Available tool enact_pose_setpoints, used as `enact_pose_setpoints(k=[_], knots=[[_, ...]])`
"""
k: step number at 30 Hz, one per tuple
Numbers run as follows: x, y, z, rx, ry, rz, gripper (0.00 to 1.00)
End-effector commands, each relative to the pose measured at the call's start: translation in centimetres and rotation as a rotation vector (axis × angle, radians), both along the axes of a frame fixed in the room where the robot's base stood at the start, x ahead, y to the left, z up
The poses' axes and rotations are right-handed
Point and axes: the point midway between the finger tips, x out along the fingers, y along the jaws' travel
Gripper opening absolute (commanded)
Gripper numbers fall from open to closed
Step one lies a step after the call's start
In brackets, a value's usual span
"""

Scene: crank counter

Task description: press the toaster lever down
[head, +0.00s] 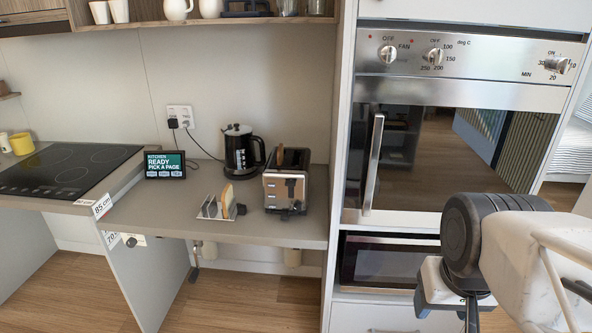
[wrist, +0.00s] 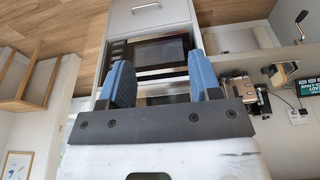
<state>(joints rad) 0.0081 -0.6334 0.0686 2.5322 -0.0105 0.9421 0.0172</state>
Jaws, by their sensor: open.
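The toaster (head: 286,184) is silver and black and stands upright on the counter, with a slice of bread showing in its top. Its front end faces me; small dark parts low on that face are too small for me to tell which is the lever. My gripper (wrist: 162,80) is open and empty, its two blue fingers apart in the wrist view. In the head view the gripper is at the lower right, in front of the oven column, well right of the toaster and apart from it. Its fingertips are largely hidden there.
A black kettle (head: 239,150) stands behind and left of the toaster. A rack with bread (head: 226,201) and a small screen (head: 165,165) are to its left. The oven (head: 440,150) with its vertical handle (head: 373,163) rises to the right. The counter front (head: 250,229) is clear.

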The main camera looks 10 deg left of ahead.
Motion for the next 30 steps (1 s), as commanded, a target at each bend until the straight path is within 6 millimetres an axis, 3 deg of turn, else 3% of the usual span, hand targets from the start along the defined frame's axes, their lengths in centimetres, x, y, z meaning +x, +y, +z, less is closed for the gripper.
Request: enact_pose_setpoints(k=[2,13,20,30], knots=[[0.0,0.0,0.0,0.000,0.000,0.000,0.55],[1.5,0.3,0.6,-0.001,-0.006,0.005,0.00],[4.7,0.9,1.5,-0.006,-0.017,0.013,0.00],[11.3,2.6,3.1,-0.011,-0.043,0.033,0.00]])
